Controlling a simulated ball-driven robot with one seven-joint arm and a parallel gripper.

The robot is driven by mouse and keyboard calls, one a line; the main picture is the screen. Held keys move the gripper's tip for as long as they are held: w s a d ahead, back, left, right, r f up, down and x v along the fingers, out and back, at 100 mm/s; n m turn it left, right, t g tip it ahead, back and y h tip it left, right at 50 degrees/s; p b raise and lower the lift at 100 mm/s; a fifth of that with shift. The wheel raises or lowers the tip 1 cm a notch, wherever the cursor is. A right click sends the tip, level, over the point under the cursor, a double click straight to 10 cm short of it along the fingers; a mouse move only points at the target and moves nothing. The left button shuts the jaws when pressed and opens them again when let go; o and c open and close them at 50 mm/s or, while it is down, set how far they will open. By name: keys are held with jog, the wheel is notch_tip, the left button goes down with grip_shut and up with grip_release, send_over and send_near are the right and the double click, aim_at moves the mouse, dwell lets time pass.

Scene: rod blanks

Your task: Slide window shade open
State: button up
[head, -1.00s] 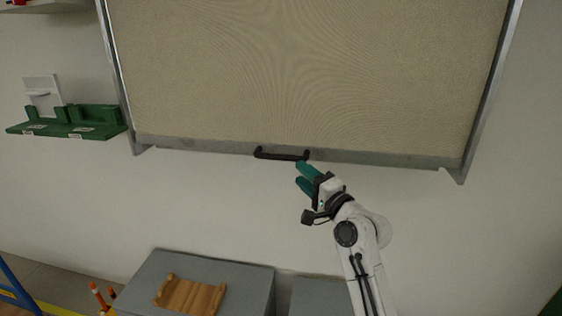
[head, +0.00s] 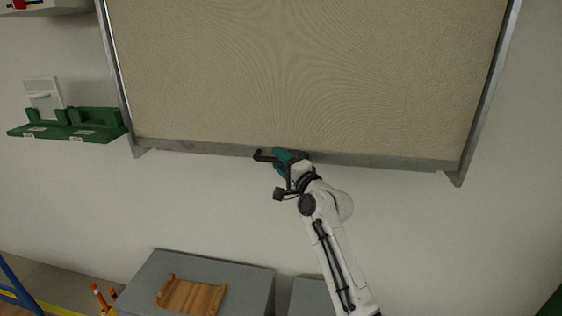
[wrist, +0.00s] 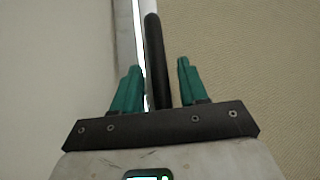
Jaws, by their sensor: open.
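The beige window shade (head: 300,75) hangs down over the window, with a grey bar (head: 390,161) along its lower edge. A black handle (head: 262,156) is fixed on that bar near the middle. My gripper (head: 281,158) is at the handle and hides part of it in the head view. In the wrist view the black handle (wrist: 155,60) runs between the two green fingers of my gripper (wrist: 157,80). The fingers stand apart, one on each side of the handle. The shade's fabric (wrist: 250,60) fills the right of that view.
Metal side rails (head: 488,90) frame the shade. A green wall shelf (head: 70,130) with a white item (head: 42,95) is at the left. A grey cabinet (head: 240,285) with a wooden tray (head: 190,297) stands below. The wall right of my arm is clear.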

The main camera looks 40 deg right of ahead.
grip_shut()
dwell(0.3)
jog(key=shift+r, duration=0.1)
